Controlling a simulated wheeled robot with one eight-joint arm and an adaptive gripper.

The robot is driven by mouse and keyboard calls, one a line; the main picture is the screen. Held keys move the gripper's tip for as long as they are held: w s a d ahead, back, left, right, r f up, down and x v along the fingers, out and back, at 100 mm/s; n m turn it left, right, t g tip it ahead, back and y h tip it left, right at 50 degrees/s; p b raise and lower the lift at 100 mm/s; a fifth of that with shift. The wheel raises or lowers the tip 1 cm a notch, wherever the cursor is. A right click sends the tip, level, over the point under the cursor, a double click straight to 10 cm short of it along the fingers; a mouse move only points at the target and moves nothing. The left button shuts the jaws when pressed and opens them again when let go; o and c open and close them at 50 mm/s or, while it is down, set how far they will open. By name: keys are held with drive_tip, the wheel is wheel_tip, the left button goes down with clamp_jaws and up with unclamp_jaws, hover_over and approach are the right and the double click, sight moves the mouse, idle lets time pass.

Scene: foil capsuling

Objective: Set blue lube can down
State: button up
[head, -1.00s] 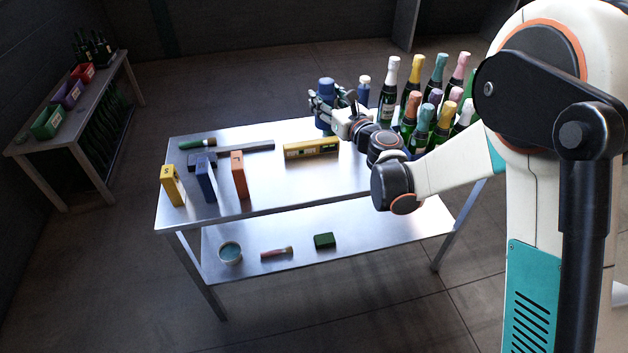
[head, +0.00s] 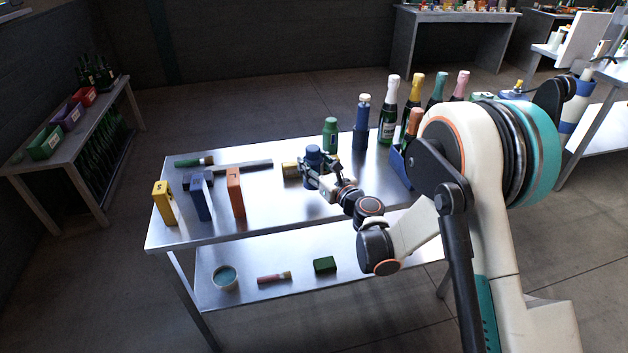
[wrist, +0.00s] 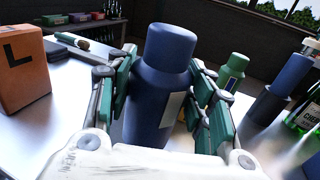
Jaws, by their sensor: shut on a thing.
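The blue lube can (head: 313,157) is upright between the fingers of my gripper (head: 312,172), over the middle of the steel table (head: 265,215). In the wrist view the blue can (wrist: 160,85) fills the centre, with the green finger pads of my gripper (wrist: 165,95) closed on both its sides. A pale label shows on its right side. Its base is hidden, so I cannot tell whether it touches the tabletop.
An orange box (head: 236,192) stands to the left. A green can (head: 330,133) and a blue cylinder (head: 361,125) stand behind to the right, near several bottles (head: 388,110). The tabletop front is clear.

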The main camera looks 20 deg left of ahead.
drive_tip(key=shift+f+b, duration=0.8)
drive_tip(key=shift+f, duration=1.35)
drive_tip(key=shift+f, duration=0.1)
drive_tip(key=o, duration=1.1)
